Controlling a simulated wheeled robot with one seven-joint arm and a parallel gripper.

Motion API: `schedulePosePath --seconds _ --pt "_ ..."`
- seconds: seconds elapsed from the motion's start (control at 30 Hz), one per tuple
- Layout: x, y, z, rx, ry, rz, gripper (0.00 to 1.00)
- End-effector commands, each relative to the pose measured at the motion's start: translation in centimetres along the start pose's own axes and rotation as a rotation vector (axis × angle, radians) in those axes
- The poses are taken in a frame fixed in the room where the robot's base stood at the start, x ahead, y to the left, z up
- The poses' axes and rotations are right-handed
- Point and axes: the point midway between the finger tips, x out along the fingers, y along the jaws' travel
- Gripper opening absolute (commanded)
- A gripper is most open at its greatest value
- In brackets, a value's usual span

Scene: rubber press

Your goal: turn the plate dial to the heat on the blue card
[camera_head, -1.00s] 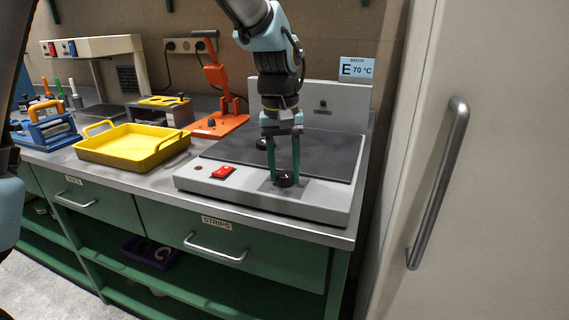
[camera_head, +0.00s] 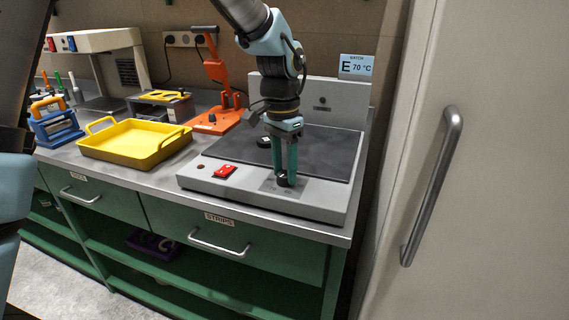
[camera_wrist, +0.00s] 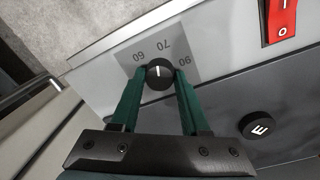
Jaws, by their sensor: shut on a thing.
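The plate dial (camera_wrist: 160,70) is a small black knob with a white mark, on the front of the grey heating press (camera_head: 330,204). My gripper (camera_head: 284,178) points down with its green fingers closed on the dial's sides; its fingertips also show in the wrist view (camera_wrist: 157,82). The printed scale (camera_wrist: 185,66) shows 60, 70 and a third number that is hard to read. The white mark points up in the wrist view, between 60 and 70; its exact setting is unclear. The blue card (camera_head: 356,67) on the wall reads E, 70 °C.
A red rocker switch (camera_head: 225,171) sits left of the dial. A black disc marked E (camera_wrist: 259,127) lies on the dark plate (camera_head: 325,150). A yellow tray (camera_head: 130,158) and an orange stand (camera_head: 216,80) are left. A large door with a handle (camera_head: 432,185) is at right.

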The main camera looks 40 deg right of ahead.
Motion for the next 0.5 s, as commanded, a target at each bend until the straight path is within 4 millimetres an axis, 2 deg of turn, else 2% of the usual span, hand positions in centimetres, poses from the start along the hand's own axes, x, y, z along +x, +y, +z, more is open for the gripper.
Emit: schedulePosePath --seconds 0.2,0.5 --pt "-0.14 -0.02 -0.1 0.114 -0.004 -0.001 0.0" --pt "-0.08 0.0 -0.12 0.185 -0.007 -0.001 0.0"
